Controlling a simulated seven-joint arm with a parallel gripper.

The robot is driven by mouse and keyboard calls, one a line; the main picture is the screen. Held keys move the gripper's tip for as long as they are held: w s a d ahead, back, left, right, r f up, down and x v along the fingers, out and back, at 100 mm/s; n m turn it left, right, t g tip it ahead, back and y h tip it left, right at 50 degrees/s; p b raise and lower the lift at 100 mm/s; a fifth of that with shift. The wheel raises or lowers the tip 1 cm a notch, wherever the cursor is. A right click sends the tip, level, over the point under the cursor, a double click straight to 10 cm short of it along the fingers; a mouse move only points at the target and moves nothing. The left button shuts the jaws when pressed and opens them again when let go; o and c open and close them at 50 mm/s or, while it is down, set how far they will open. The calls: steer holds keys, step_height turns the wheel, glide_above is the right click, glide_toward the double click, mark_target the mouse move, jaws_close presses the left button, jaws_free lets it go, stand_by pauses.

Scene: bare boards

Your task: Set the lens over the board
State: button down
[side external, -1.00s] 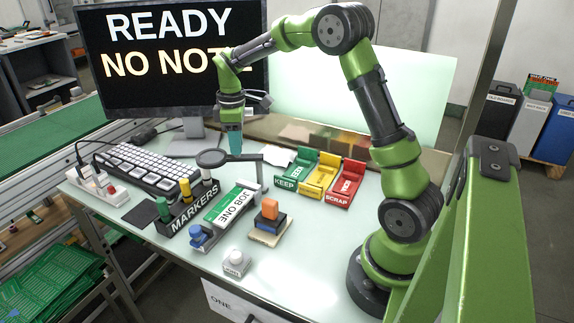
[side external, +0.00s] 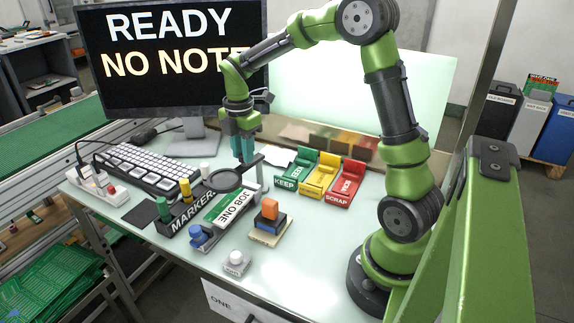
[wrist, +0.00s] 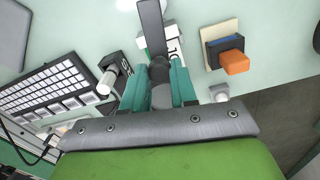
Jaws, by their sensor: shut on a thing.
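The lens (side external: 226,179) is a dark round ring on a jointed dark arm, carried by a post (side external: 263,177). In the side view it hangs over the far left part of the JOB ONE board (side external: 233,207), a green and white plate lying on the table. My gripper (side external: 243,160) has its teal fingers closed on the lens arm beside the ring. In the wrist view the fingers of my gripper (wrist: 160,90) flank a dark grey part of the lens arm (wrist: 151,28). The board is mostly hidden there.
The MARKERS holder (side external: 190,218) stands close left of the board. A block stack with an orange top (side external: 269,209) and a white button box (side external: 236,262) stand to the right and front. KEEP, yellow and SCRAP trays (side external: 320,178) sit behind right. The front right table is clear.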

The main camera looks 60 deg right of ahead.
steer(key=shift+s+r+n, duration=0.1)
steer(key=shift+s+n, duration=0.35)
steer(key=shift+n, duration=0.45)
steer(key=c, duration=0.9)
jaws_free()
step_height(320, 180, up, 17)
steer(key=shift+f, duration=0.1)
